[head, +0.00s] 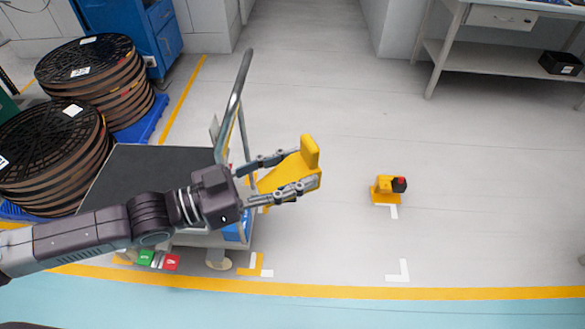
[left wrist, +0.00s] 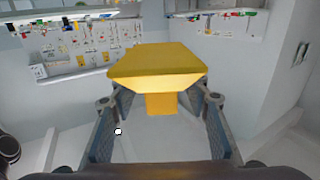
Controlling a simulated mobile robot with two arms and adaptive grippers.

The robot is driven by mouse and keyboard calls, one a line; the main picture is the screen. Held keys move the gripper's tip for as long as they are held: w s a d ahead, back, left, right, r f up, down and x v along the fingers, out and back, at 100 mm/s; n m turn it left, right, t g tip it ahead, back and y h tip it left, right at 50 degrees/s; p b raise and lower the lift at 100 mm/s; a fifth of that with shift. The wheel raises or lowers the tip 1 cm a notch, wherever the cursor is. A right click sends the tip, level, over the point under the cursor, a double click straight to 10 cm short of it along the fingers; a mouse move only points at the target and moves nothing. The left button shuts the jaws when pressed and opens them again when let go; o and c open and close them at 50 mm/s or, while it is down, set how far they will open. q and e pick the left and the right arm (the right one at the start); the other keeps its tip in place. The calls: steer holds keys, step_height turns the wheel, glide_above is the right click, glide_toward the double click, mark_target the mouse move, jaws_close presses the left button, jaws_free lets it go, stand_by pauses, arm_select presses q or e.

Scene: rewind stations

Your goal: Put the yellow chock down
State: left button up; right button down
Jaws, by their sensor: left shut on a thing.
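My left gripper (head: 283,176) is shut on the yellow chock (head: 311,153) and holds it up in front of the cart, above the floor. In the left wrist view the chock (left wrist: 155,65) sits between the two fingers (left wrist: 160,120), its wide face toward the camera. A second yellow block (head: 385,188) with a dark and red part stands on the floor to the right, beside a white corner mark (head: 393,210). My right gripper is not in view.
A cart (head: 150,168) with a dark top and grey handle stands behind my left arm. Stacked reels (head: 95,75) and a blue cabinet (head: 150,35) are at the left. A workbench (head: 480,55) is at the back right.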

mark_target(290, 174)
arm_select(q)
steer(key=shift+r+m+g, duration=0.15)
steer(key=shift+m+g, duration=0.15)
steer(key=shift+g, duration=0.1)
steer(key=shift+a, duration=0.15)
steer(key=shift+a+m+g+h, duration=0.4)
steer(key=shift+m+g+h, duration=0.1)
steer(key=shift+g, duration=0.3)
steer(key=shift+s+a+m+g+h, duration=0.25)
steer(key=shift+a+m+g, duration=0.4)
steer(key=shift+g, duration=0.5)
steer(key=shift+s+a+m+g+h, duration=0.3)
steer(key=shift+m+g, duration=0.55)
steer(key=shift+g, duration=0.3)
